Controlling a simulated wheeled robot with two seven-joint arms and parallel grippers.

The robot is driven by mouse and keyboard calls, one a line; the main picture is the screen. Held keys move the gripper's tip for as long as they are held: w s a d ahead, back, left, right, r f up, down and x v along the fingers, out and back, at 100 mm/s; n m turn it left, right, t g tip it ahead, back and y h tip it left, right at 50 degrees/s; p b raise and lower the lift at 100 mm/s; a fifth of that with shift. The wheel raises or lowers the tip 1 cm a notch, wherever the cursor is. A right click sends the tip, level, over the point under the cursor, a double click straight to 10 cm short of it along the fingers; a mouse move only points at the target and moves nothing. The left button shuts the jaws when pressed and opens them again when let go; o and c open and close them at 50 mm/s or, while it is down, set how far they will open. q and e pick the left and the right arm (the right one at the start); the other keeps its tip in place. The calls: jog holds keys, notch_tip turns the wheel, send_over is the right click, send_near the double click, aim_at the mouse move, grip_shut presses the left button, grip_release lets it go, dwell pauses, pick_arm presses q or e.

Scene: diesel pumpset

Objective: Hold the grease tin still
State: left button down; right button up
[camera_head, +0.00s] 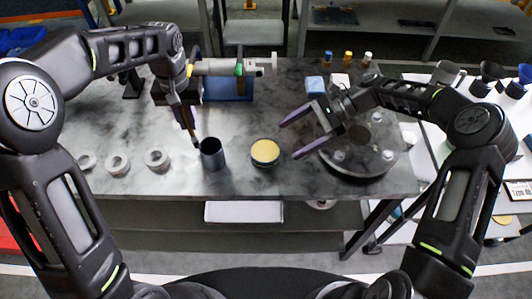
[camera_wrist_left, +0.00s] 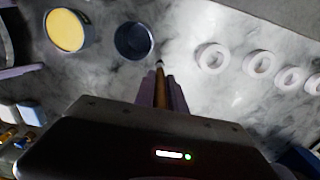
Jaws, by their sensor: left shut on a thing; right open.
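A round tin with a yellow top (camera_head: 265,152), which I take as the grease tin, stands upright at the front middle of the metal table. It also shows at the upper left of the left wrist view (camera_wrist_left: 66,31). My right gripper (camera_head: 289,139) is open and empty, its purple fingers pointing left, just right of the tin and apart from it. My left gripper (camera_head: 190,118) is shut on a thin brown-handled tool (camera_wrist_left: 160,88) with a dark tip, perhaps a brush. That tip hangs beside a dark open cup (camera_head: 212,160), left of the tin.
Several white rings (camera_head: 118,164) lie at the table's left front. A round dark turntable (camera_head: 358,160) is right of the tin. A blue block (camera_head: 315,85) and small bottles (camera_head: 348,57) stand at the back. A pipe fixture (camera_head: 225,67) stands behind my left gripper.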

aim_at(273, 149)
pick_arm(q)
jog(key=shift+f+b, duration=0.75)
jog(key=shift+f, duration=0.05)
pick_arm(e)
jog(key=x, duration=0.8)
jog(key=shift+s+a+f, duration=0.1)
jog(key=shift+a, duration=0.2)
jog(key=shift+c, duration=0.3)
jog(key=shift+o, duration=0.2)
jog(key=shift+c, duration=0.2)
jog(key=c, duration=1.6)
jog(key=shift+o, duration=0.2)
